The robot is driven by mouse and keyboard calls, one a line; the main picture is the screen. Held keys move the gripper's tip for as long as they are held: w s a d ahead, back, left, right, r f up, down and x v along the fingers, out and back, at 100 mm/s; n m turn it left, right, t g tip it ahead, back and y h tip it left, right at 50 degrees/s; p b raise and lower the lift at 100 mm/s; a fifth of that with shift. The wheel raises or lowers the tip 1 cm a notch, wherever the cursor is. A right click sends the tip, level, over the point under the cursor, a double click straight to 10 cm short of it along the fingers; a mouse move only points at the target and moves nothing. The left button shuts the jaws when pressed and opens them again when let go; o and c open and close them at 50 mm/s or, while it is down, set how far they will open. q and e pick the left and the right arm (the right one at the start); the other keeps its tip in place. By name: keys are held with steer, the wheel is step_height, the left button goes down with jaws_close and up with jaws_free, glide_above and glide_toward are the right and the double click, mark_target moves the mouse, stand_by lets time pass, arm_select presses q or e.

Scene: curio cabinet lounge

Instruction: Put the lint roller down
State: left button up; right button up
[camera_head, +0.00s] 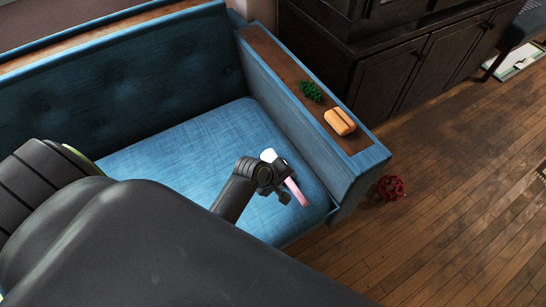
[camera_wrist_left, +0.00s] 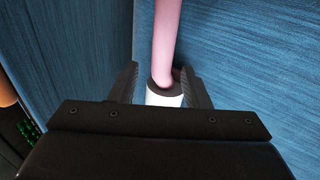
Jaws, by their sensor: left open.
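The lint roller has a pink handle (camera_head: 297,192) and a white roll (camera_head: 268,155). It is at the right end of the blue sofa seat (camera_head: 180,150), near the armrest. My left gripper (camera_head: 283,181) is at the roller, partly hiding its middle. In the left wrist view, the open fingers of my left gripper (camera_wrist_left: 159,72) stand on either side of the lint roller (camera_wrist_left: 166,40), around where the pink handle meets the white roll. I cannot tell whether the roller rests fully on the seat. My right gripper is not in view.
The wood-topped armrest (camera_head: 270,48) holds a green leafy-looking thing (camera_head: 311,91) and an orange-brown block-like object (camera_head: 340,121). A red object (camera_head: 391,187) lies on the wooden floor (camera_head: 450,200). A dark cabinet (camera_head: 410,75) stands behind. The seat's left part is clear.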

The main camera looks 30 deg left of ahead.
arm_select(q)
steer(key=p+v, duration=0.2)
steer(key=v, duration=0.6)
steer(key=shift+r, duration=0.25)
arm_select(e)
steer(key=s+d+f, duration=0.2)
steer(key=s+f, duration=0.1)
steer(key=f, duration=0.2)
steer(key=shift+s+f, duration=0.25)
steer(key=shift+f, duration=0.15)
arm_select(q)
steer(key=shift+s+a, duration=0.1)
